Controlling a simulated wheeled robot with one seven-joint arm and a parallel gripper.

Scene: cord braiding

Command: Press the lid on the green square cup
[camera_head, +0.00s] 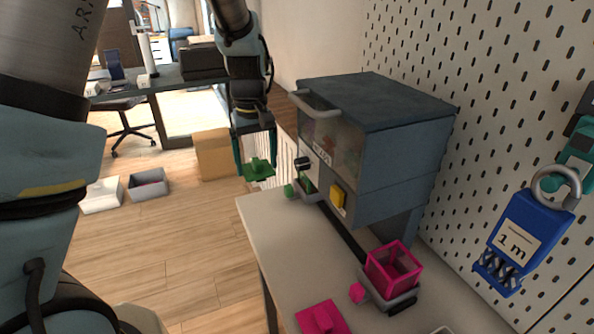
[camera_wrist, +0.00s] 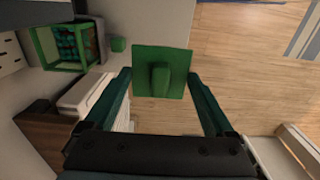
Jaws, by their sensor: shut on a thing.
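My gripper (camera_head: 255,150) is shut on the green square lid (camera_head: 261,173) and holds it in the air beyond the far left edge of the counter. In the wrist view the lid (camera_wrist: 145,88) lies flat between the fingertips, its raised grip facing the camera. The green square cup (camera_wrist: 47,53) shows at the upper left of the wrist view, with blue and red bits inside. It sits in a grey holder with a small green block (camera_wrist: 118,44) beside it. The lid is apart from the cup. In the head view the cup is mostly hidden by the dispenser.
A magenta cup (camera_head: 395,268) and magenta lid (camera_head: 322,318) are nearer. A pegboard wall (camera_head: 480,90) bounds the right; open floor lies left.

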